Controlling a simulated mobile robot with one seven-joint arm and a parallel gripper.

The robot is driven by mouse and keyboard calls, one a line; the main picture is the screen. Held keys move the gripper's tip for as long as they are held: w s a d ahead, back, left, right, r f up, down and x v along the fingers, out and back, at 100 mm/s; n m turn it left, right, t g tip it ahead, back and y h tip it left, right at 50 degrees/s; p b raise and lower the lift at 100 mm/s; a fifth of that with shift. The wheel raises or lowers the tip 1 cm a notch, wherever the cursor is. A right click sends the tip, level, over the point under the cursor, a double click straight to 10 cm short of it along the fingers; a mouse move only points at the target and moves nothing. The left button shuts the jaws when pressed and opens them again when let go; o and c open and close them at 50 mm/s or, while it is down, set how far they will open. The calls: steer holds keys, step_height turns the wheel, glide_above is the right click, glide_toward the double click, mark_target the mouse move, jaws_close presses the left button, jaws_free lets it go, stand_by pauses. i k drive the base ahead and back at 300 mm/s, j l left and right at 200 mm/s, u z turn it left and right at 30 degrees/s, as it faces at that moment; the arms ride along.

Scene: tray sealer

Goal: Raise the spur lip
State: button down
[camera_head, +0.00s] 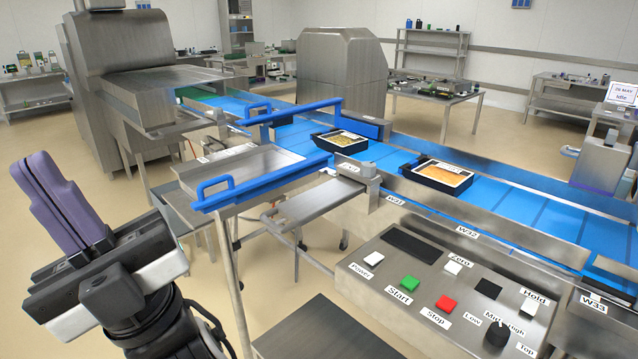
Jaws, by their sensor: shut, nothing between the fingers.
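My gripper (32,166), with purple fingers, is at the left, pointing up and shut with nothing between the fingers. It is apart from the conveyor and left of the metal side tray (250,165) with blue side rails. A small flat metal plate (318,203) sticks out from the conveyor's near side, under a grey block. It looks roughly level. No readable label names the spur lip, so I cannot tell for certain whether this plate or the blue-railed tray's edge is it.
The blue conveyor (375,157) carries two black trays of food, one (340,141) farther and one (442,178) nearer. A control panel (430,290) with Power, Start, Stop, Zero and Hold buttons stands in front. A steel machine (125,60) stands behind. Floor shows around my gripper.

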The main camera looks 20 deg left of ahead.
mark_target(178, 201)
steer(key=j, duration=0.85)
steer(key=k+j, duration=0.1)
steer(key=j, duration=0.7)
steer(key=j+z, duration=0.1)
steer(key=j, duration=0.75)
steer(key=i, duration=0.45)
